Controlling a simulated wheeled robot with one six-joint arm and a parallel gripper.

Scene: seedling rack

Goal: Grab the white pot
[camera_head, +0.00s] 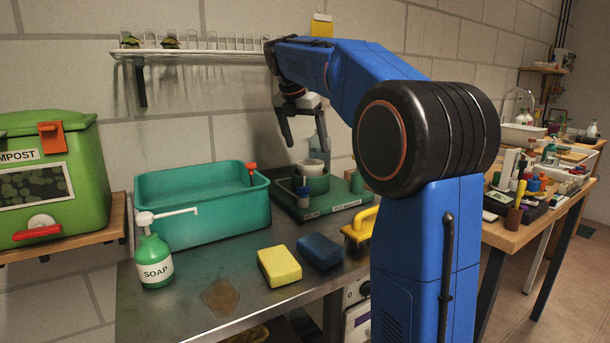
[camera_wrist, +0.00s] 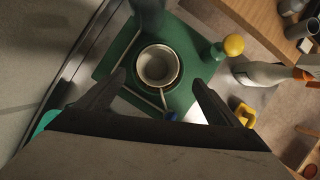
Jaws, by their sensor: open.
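The white pot (camera_head: 310,167) sits in a round green holder (camera_head: 312,186) on a green board (camera_head: 335,201) at the back of the metal counter. In the wrist view the white pot (camera_wrist: 157,66) shows from above as a round rim with a dark ring around it. My gripper (camera_head: 303,143) is above the pot in the head view. Its two fingers (camera_wrist: 158,84) are open in the wrist view, one on each side of the pot and apart from it. The pot's lower part is hidden inside the holder.
A teal basin (camera_head: 200,222), a soap bottle (camera_head: 153,256), a yellow sponge (camera_head: 279,266) and a dark blue sponge (camera_head: 320,250) stand on the counter. A wire shelf (camera_head: 190,53) runs along the wall above.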

